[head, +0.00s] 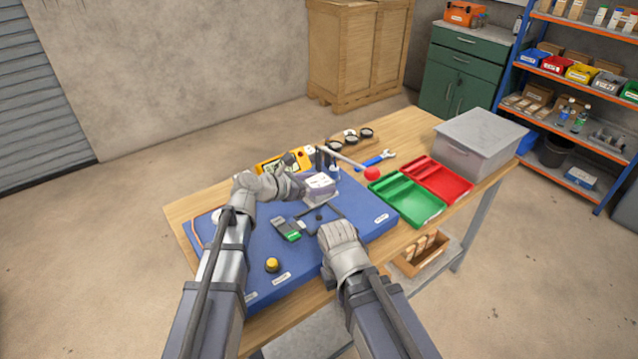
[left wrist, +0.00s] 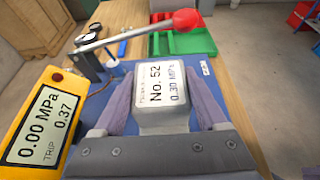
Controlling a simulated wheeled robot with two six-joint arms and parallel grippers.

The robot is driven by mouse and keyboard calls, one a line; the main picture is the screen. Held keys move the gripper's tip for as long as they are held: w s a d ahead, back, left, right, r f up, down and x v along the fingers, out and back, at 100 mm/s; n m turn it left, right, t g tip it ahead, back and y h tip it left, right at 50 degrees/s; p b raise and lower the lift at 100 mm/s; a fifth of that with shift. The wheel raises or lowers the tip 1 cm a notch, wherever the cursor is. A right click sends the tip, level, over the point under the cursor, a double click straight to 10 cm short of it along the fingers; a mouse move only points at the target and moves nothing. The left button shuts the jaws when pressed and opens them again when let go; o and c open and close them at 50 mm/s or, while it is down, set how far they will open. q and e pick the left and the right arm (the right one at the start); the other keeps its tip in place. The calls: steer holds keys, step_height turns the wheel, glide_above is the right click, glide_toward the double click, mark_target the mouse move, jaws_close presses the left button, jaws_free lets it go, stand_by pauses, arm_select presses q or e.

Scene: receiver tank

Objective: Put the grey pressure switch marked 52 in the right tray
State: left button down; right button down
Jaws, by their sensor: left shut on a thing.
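The grey pressure switch (head: 321,183) carries a white label reading "No. 52" and "0.30 MPa", legible in the left wrist view (left wrist: 162,88). My left gripper (head: 302,182) is shut on it over the blue mat, with a finger on each side in the left wrist view (left wrist: 160,112). The red tray (head: 438,180) is the right one of two trays on the bench, beside the green tray (head: 408,200). My right gripper (head: 328,226) is low over the mat, nearer the front; its fingers are too hidden to tell their state.
A lever with a red ball (head: 372,174) stretches between the switch and the trays. A yellow gauge (left wrist: 35,125) reads 0.00 MPa, trip 0.37. A grey lidded bin (head: 480,140) stands behind the trays. A wrench (head: 376,159) lies on the bench. The blue mat (head: 375,215) has bare patches.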

arm_select(q)
steer(key=shift+r+p, duration=1.1)
steer(key=shift+r, duration=0.4)
steer(key=shift+f, duration=0.1)
steer(key=shift+d, duration=0.15)
